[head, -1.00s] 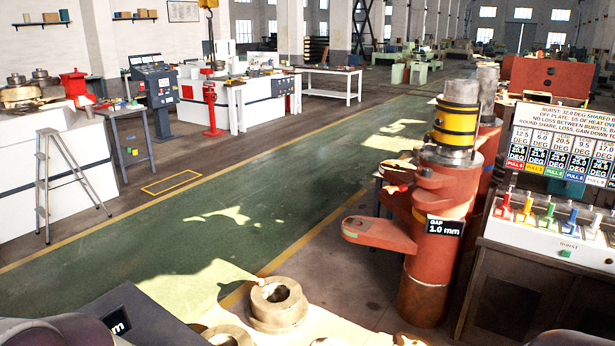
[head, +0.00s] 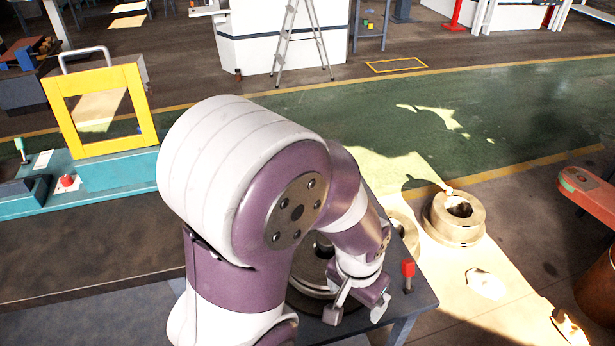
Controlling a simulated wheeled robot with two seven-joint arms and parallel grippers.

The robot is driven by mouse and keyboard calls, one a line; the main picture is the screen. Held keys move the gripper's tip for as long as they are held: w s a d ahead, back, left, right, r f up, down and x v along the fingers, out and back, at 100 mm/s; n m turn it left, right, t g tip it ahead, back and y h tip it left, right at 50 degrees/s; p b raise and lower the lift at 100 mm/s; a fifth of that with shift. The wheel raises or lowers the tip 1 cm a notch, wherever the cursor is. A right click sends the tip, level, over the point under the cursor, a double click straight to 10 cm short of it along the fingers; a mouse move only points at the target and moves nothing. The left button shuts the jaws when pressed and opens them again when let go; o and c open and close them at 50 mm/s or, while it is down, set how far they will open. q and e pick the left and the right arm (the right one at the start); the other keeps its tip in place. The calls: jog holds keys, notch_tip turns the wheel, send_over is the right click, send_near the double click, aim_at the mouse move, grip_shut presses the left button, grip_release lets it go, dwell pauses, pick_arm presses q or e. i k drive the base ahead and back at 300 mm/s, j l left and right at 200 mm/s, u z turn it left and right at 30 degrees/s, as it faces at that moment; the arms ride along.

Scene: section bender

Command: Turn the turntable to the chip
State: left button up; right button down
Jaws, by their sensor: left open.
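A round metal disc (head: 300,297), which looks like the turntable, lies on a dark grey table at the lower middle of the head view. My left arm covers much of it. My left gripper (head: 356,311) points down over the right side of the disc, with its fingers apart and nothing seen between them. I cannot tell whether the fingers touch the disc. A red-topped peg (head: 408,269) stands at the table's right edge, just right of the gripper. I cannot make out a chip. My right gripper is not in view.
A yellow-framed guard (head: 153,119) stands on a teal bench (head: 110,187) at left, with a red button (head: 67,181). Flanged metal rings (head: 453,219) lie on the floor to the right. A red machine arm (head: 590,190) juts in at right. The green floor lane (head: 500,105) is clear.

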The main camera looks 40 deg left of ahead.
aim_at(308, 292)
jog(key=u, duration=1.45)
